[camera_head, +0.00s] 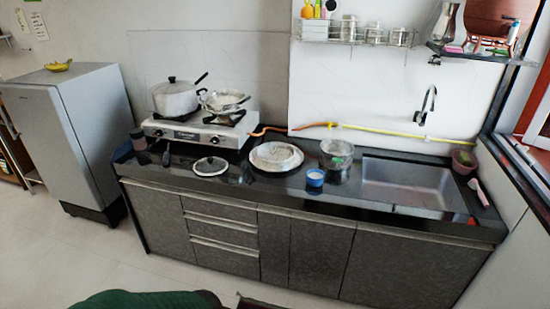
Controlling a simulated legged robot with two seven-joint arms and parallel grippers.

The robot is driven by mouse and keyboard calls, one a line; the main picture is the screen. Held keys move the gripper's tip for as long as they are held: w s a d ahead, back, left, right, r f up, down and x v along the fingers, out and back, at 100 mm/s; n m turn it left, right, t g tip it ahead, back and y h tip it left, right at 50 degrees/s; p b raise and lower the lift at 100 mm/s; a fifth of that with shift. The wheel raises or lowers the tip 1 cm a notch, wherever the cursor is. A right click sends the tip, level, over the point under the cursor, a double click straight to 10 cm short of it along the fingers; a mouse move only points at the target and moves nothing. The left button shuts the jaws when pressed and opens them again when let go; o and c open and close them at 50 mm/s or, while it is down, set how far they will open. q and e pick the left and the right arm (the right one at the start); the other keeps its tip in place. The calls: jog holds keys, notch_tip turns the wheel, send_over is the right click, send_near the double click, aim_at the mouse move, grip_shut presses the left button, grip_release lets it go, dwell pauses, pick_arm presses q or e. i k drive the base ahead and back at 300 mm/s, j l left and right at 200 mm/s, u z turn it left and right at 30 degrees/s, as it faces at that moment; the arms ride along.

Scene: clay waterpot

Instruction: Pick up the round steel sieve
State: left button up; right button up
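A round, shallow steel piece (276,157), which looks most like the sieve, lies on the black counter (240,187) just right of the stove. Its mesh is too small to make out, so I cannot be sure of it. A shallow metal pan or bowl (224,101) sits on the right burner and is also round. Neither of my grippers is in view, and nothing is touching the round steel piece.
A gas stove (195,135) with a lidded pot (175,98) is at left. A lid (210,166), a blue cup (315,178) and a clear container (337,153) stand around the steel piece. The sink (408,184) is right. A dark green thing (150,301) crosses the bottom edge.

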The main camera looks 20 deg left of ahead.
aim_at(268, 164)
jog(key=i+j, duration=0.35)
jog(key=i, duration=0.15)
jog(key=i+j, duration=0.35)
jog(key=i, duration=0.2)
jog(key=i+j, duration=0.35)
jog(key=i, duration=0.15)
jog(key=i+j, duration=0.35)
jog(key=i, duration=0.15)
jog(key=i+j, duration=0.35)
jog(key=i, duration=0.2)
